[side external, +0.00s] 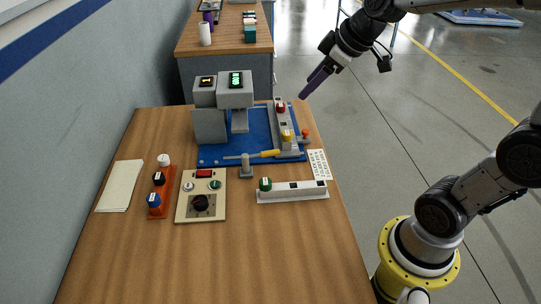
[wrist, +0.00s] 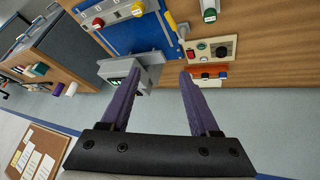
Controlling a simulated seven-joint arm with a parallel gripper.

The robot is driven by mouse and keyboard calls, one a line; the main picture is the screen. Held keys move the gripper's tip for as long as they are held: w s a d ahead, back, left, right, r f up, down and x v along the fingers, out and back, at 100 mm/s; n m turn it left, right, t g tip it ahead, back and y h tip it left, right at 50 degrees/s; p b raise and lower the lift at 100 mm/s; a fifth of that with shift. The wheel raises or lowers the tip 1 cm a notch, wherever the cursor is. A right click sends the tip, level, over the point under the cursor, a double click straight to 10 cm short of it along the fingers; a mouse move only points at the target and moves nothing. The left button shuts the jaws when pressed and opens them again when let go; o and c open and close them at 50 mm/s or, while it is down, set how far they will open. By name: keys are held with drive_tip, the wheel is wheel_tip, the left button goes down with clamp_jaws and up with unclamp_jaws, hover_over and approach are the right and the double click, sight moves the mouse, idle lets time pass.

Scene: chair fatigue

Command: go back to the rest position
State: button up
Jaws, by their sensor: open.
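My gripper (side external: 304,92) hangs in the air past the right edge of the wooden table (side external: 285,260), near its far right corner. In the wrist view my gripper (wrist: 155,80) shows two purple fingers spread apart with nothing between them. Below and left of it stands a grey machine (side external: 210,125) with lit displays on a blue base plate (side external: 210,155). The machine also shows beyond the fingers in the wrist view (wrist: 146,62).
A grey rail (side external: 280,125) with red and yellow knobs stands nearest my gripper. A control panel (side external: 188,207), an orange strip (side external: 158,208), a white strip (side external: 290,195) and paper (side external: 120,185) lie on the table. A second bench (side external: 185,45) stands behind. Open floor lies right.

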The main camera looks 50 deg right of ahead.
drive_tip(key=s+a+r, duration=0.1)
drive_tip(key=s+a, duration=0.6)
drive_tip(key=s, duration=0.4)
drive_tip(key=s+d+f+m+g, duration=0.1)
drive_tip(key=s+f+m, duration=0.3)
drive_tip(key=s, duration=0.3)
drive_tip(key=shift+d, duration=0.1)
idle(0.7)
